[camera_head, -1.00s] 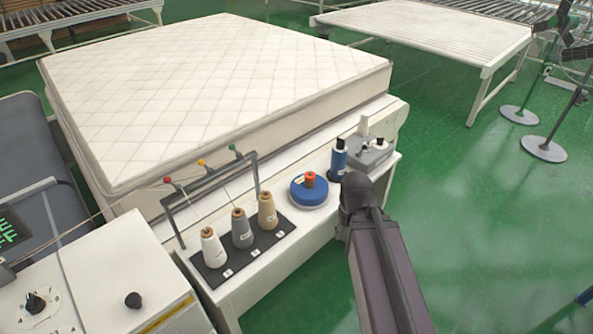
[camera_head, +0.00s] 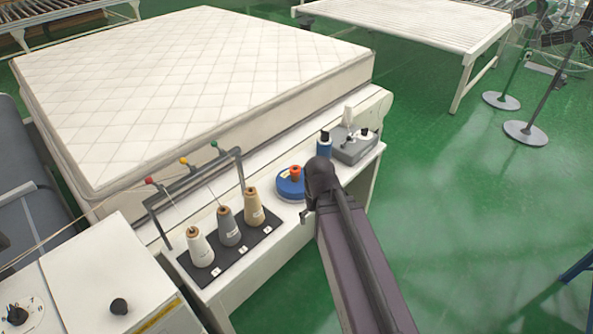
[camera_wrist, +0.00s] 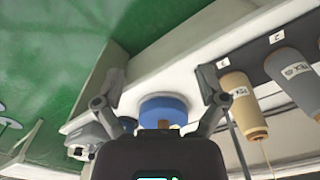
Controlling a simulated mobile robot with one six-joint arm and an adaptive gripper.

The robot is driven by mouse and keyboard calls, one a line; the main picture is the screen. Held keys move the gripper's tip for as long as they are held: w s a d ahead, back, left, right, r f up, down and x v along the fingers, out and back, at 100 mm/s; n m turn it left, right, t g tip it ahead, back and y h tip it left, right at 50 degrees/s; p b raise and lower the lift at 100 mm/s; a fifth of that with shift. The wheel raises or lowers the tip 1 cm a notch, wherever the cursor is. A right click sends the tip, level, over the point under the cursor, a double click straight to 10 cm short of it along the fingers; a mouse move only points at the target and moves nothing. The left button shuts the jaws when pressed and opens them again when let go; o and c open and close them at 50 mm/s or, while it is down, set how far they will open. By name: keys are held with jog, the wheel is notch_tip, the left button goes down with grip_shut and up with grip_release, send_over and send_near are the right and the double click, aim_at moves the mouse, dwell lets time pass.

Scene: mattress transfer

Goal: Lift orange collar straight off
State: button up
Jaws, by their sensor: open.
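The orange collar (camera_head: 296,171) stands upright on top of the round blue base (camera_head: 287,187), on the narrow white shelf beside the mattress. My arm hides part of the base's right side in the head view. In the wrist view my gripper (camera_wrist: 160,95) is open and empty, with its two fingers spread to either side of the blue base (camera_wrist: 163,108). Only a small bit of the orange-brown collar (camera_wrist: 164,124) shows there, low and behind the gripper body. I cannot tell how far the fingers are from it.
Several thread cones (camera_head: 228,228) stand on a black mat left of the base, under a thread guide frame (camera_head: 196,183). A blue bottle (camera_head: 324,143) and a grey box (camera_head: 353,145) stand to its right. The mattress (camera_head: 190,90) lies behind.

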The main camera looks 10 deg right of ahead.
jog(key=w+r+n+p, duration=0.2)
jog(key=w+n, duration=0.4)
jog(key=w, duration=0.2)
jog(key=w+r+n+p, duration=0.3)
jog(key=w+n, duration=0.4)
jog(key=w, duration=0.1)
notch_tip(320, 180, up, 3)
jog(key=n+p, duration=0.3)
jog(key=n, duration=0.9)
send_over(295, 167)
jog(key=shift+w, duration=0.4)
notch_tip(295, 167, down, 8)
jog(key=b, duration=0.8)
jog(key=shift+f+b, duration=0.25)
jog(key=shift+b, duration=0.05)
jog(key=shift+f, duration=0.1)
jog(key=shift+s+d+f+b, duration=0.1)
jog(key=shift+s+f+b, duration=0.05)
jog(key=shift+f+b, duration=2.4)
jog(key=shift+r, duration=0.1)
jog(key=c, duration=1.2)
